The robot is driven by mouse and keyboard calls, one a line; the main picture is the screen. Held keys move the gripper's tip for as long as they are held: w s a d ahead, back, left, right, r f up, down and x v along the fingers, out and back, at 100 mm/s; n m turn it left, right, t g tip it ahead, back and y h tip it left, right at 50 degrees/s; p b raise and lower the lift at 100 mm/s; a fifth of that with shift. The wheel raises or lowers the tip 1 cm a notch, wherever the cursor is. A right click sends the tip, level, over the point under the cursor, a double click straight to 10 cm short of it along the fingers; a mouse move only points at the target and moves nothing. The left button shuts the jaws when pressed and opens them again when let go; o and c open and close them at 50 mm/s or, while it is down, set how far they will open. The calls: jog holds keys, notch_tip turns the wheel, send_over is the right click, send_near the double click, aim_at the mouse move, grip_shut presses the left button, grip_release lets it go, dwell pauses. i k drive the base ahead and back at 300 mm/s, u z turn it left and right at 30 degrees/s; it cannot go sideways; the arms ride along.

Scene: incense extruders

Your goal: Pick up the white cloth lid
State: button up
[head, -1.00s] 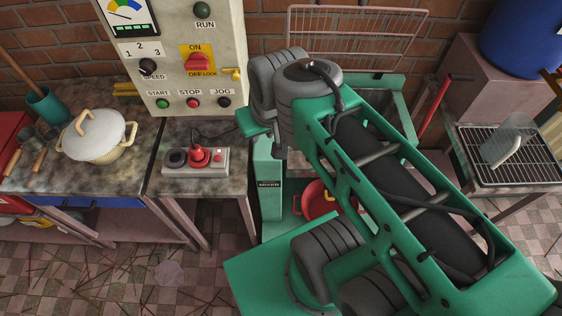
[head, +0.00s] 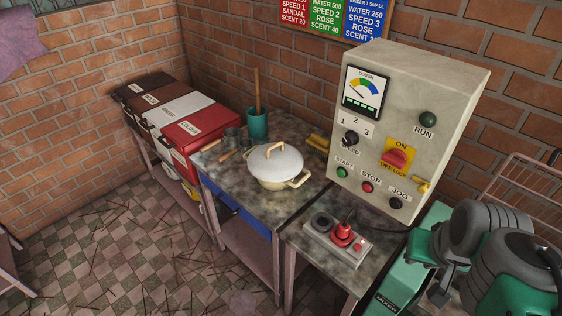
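A cream pot (head: 282,182) with two handles stands on the speckled worktop in the middle of the head view. A rounded white lid (head: 275,160) with a tan loop handle sits on it. It is the only separate white lid I can make out; its material cannot be told. My gripper cannot be made out in this view.
A switch box (head: 338,240) with a red knob is in front. A tall control box (head: 408,130) rises at right. Labelled bins line the left wall; open floor lies left.

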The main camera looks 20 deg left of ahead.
aim_at(279, 162)
jog(key=u, duration=0.05)
jog(key=k, duration=0.35)
jog(key=u, duration=1)
jog(key=i, duration=0.25)
jog(key=u, duration=0.85)
jog(key=i, duration=1.2)
jog(key=u, duration=0.55)
